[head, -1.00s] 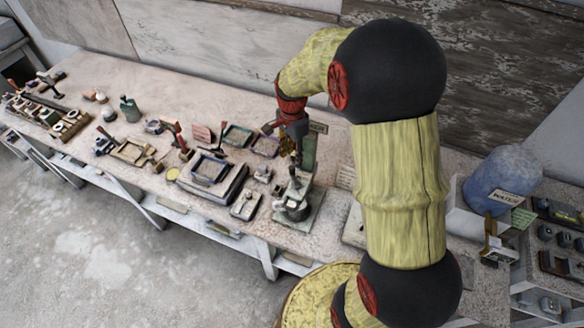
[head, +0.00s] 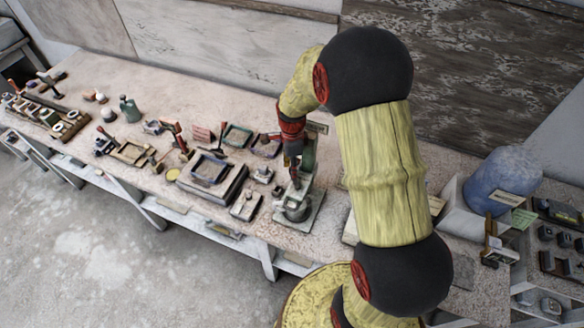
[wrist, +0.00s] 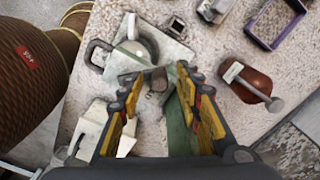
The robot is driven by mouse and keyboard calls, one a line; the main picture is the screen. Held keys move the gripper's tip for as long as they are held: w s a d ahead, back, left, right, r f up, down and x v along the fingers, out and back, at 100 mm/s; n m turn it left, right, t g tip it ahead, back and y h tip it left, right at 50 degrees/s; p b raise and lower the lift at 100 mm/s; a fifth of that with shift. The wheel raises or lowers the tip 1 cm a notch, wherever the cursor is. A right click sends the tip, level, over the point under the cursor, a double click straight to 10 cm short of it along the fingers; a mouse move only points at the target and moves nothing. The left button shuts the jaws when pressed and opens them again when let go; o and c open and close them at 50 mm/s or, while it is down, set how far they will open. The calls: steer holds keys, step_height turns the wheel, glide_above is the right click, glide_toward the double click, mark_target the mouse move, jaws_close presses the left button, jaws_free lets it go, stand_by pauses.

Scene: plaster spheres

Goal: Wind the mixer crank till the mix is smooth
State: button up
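The mixer stands on a pale base plate (head: 312,222) near the bench's front edge. It has a green column (head: 309,160) and a grey metal bowl (head: 297,210). In the wrist view the round bowl (wrist: 143,42) lies beyond my fingertips. My gripper (head: 295,178) points down over the mixer, close beside its column. In the wrist view my gripper (wrist: 166,72) has its two yellow-padded fingers apart. A small grey part (wrist: 158,84), perhaps of the crank, shows between them; contact cannot be told. The mix inside the bowl cannot be made out.
A blue-rimmed tray (head: 209,169) and several small trays and tools lie left of the mixer. A blue water container (head: 502,180) stands to the right. In the wrist view a red-brown block (wrist: 247,86) with a pale tool lies right of the gripper.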

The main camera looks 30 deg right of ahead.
steer(key=shift+f, duration=0.2)
steer(key=shift+c, duration=0.8)
steer(key=c, duration=0.7)
jaws_close()
